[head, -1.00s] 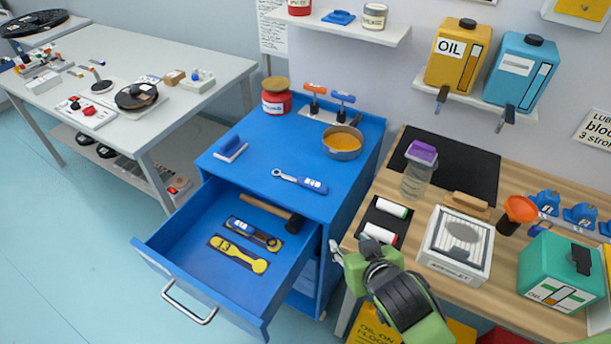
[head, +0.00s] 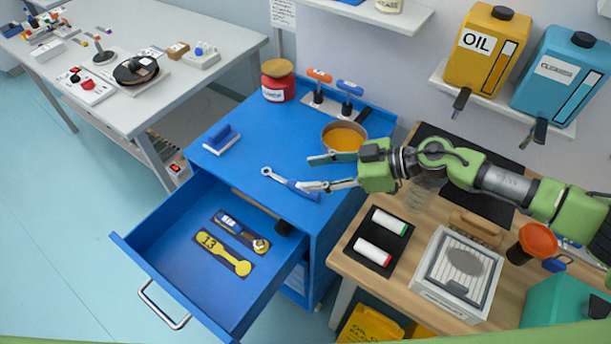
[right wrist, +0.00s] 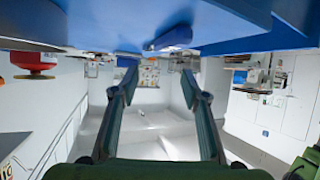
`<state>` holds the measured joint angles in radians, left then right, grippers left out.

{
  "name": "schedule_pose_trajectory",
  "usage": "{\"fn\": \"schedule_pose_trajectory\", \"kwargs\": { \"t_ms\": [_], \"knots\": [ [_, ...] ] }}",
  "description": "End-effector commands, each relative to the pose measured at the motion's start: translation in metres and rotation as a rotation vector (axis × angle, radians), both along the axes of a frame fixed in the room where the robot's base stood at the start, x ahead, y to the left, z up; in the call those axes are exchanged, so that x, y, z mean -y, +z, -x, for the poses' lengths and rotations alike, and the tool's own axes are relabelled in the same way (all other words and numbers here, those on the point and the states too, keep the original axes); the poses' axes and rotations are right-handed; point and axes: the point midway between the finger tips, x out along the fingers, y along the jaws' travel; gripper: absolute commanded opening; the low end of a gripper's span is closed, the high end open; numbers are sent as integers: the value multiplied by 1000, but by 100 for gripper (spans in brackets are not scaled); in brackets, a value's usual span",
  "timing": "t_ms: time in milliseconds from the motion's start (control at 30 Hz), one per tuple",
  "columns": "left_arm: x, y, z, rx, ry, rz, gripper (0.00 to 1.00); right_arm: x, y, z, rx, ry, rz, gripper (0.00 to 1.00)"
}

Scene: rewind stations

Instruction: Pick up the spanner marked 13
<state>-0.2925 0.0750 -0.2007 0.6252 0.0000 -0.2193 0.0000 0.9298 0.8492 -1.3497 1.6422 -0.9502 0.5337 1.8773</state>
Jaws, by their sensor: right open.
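A spanner with a blue handle and metal ring end (head: 282,180) lies on the blue cabinet top (head: 235,170); its marking cannot be read, as my gripper partly covers the handle. My right gripper (head: 308,173) is open, its fingers pointing left around the handle end in the head view. I cannot tell whether they touch it. In the right wrist view a blue handle (right wrist: 172,38) shows beyond the open fingers (right wrist: 157,66). In the open drawer (head: 165,262), a yellow spanner outline marked 13 (head: 222,252) is bare; another blue-handled spanner (head: 240,230) lies beside it. My left gripper is not in view.
An orange-filled pan (head: 343,138), red jar (head: 278,82), two T-handled tools (head: 330,90) and a blue block (head: 221,138) stand on the cabinet top. Right, the wooden bench holds a marker tray (head: 380,240) and white box (head: 458,275). The drawer sticks out in front.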

Motion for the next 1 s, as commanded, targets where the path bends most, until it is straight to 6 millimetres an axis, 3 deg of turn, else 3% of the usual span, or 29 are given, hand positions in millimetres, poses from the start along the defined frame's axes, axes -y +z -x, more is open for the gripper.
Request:
{"fn": "schedule_pose_trajectory", "kwargs": {
  "t_ms": [133, 400, 633, 933, 1000],
  "knots": [
    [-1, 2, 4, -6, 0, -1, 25, 6, -10, 0, -34, 10, 39, 42],
    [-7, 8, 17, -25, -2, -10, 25, -21, -26, -4, -35, 10, 35, 42],
    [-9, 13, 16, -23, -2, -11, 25, -47, -44, -11, -33, 10, 34, 42],
    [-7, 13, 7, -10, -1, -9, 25, -51, -47, -12, -32, 8, 35, 42],
    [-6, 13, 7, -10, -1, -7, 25, -51, -47, -12, -32, 8, 35, 26]
  ]
}}
